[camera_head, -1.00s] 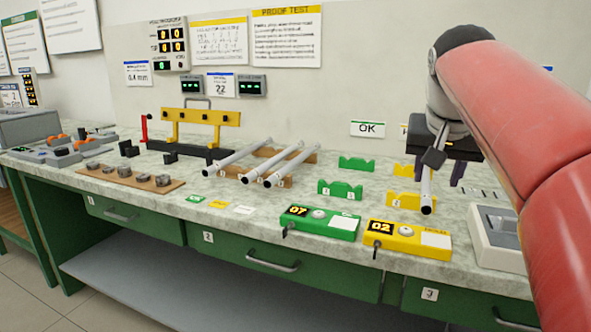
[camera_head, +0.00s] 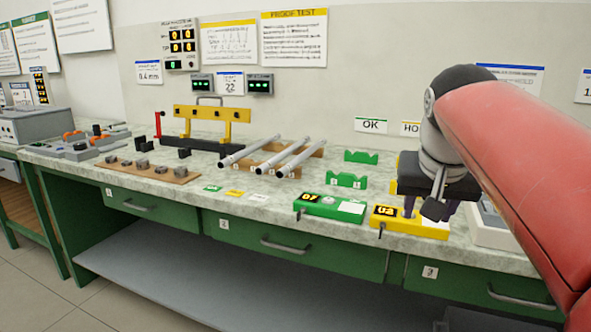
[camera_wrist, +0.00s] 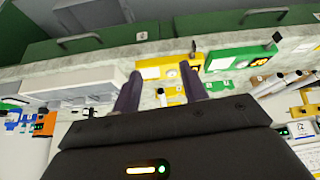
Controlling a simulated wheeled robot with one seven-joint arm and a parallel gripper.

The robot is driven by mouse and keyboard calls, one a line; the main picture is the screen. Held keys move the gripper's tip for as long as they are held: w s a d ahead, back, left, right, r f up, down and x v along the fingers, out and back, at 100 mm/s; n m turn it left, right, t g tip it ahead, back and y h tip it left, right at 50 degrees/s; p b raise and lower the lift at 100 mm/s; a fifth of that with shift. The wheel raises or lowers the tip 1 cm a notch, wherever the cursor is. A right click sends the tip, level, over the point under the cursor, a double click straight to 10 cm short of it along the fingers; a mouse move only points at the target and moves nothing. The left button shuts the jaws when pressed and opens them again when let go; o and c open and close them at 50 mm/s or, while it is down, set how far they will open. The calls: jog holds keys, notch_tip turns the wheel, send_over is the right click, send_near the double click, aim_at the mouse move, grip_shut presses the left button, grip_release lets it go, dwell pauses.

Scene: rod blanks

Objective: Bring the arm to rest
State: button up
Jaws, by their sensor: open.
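My gripper (camera_head: 426,208) is at the right of the head view, in front of the bench's right part, with its dark fingers pointing down. In the wrist view its two fingers (camera_wrist: 158,88) stand apart, and no held object shows between them. The yellow counter box (camera_head: 405,222) is just below and behind it in the head view. A yellow cradle (camera_head: 397,187) behind the gripper is mostly hidden. My red arm link reaches in from the right edge.
Three pale rods (camera_head: 275,155) lie on a brown rack. A green counter box (camera_head: 330,206) and green cradles (camera_head: 346,180) stand right of them. A yellow fixture (camera_head: 212,115) stands further back. A grey device (camera_head: 490,228) is partly hidden by my arm. Floor shows at lower left.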

jog(key=s+a+f+n+y, duration=0.1)
jog(key=s+a+f, duration=0.1)
jog(key=s+f, duration=0.5)
jog(key=s+a+f+n, duration=0.2)
jog(key=s+f, duration=0.6)
jog(key=f, duration=0.5)
jog(key=shift+s+a+f+y, duration=0.25)
jog(key=shift+a+y, duration=0.15)
jog(key=shift+a, duration=0.4)
